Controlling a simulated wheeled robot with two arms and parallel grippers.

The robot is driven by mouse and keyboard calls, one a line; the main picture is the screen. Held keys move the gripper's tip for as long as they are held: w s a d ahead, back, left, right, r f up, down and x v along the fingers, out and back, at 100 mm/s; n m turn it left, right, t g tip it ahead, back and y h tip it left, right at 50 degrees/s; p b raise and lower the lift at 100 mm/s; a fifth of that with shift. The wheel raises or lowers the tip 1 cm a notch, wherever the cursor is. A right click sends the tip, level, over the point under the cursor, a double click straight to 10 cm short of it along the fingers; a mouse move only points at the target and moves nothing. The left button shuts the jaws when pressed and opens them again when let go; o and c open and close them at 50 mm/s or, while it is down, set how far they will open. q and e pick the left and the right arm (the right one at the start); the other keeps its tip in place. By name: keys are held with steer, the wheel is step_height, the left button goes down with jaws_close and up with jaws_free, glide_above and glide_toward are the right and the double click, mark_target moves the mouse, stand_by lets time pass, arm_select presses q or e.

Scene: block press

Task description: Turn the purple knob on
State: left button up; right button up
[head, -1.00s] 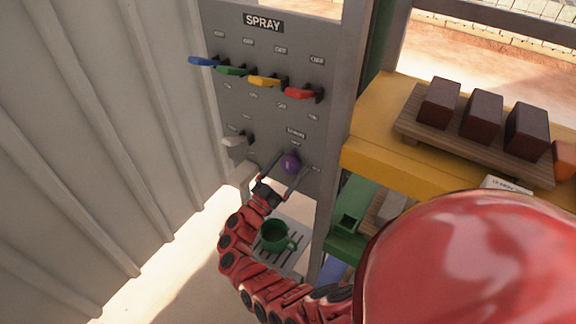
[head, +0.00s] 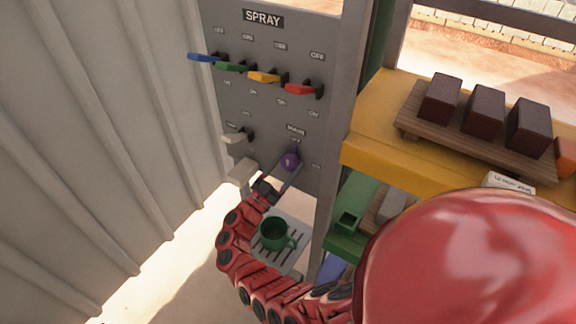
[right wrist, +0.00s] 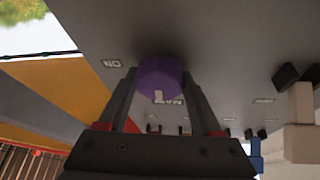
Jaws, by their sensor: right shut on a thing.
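The purple knob (head: 290,160) sits low on the grey spray panel (head: 262,120), below a label reading MAIN. My right gripper (head: 283,166) reaches up to the panel with its fingers closed on the knob's two sides. In the right wrist view the purple knob (right wrist: 160,78) lies between the two fingers of my right gripper (right wrist: 162,92), with a white mark on its face. A small label with the word ON stands to the left of the knob there. My left gripper does not show.
Blue (head: 203,58), green (head: 230,67), yellow (head: 264,77) and red (head: 301,89) levers and a white lever (head: 236,137) are on the panel. A green mug (head: 274,233) stands on a grate below. A yellow shelf (head: 372,150) with dark blocks is at the right.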

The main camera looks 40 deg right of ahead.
steer(key=m+g+y+b, duration=0.1)
steer(key=m+g+b, duration=0.1)
steer(key=m+b, duration=0.3)
steer(key=m+g+y+b, duration=0.1)
steer(key=m+g+b, duration=0.1)
steer(key=m+b, duration=0.3)
steer(key=m+g+y+b, duration=0.1)
steer(key=m+b, duration=0.4)
steer(key=shift+f+m+g, duration=0.25)
steer(key=shift+m+g, duration=0.05)
steer(key=shift+g, duration=0.1)
steer(key=shift+r+m+y+b, duration=0.2)
steer(key=shift+m+y+b, duration=0.9)
steer(key=shift+m+b, duration=0.65)
steer(key=shift+m, duration=0.25)
steer(key=o, duration=1.4)
steer(key=shift+c, duration=0.2)
steer(key=shift+r, duration=0.1)
steer(key=shift+a, duration=0.1)
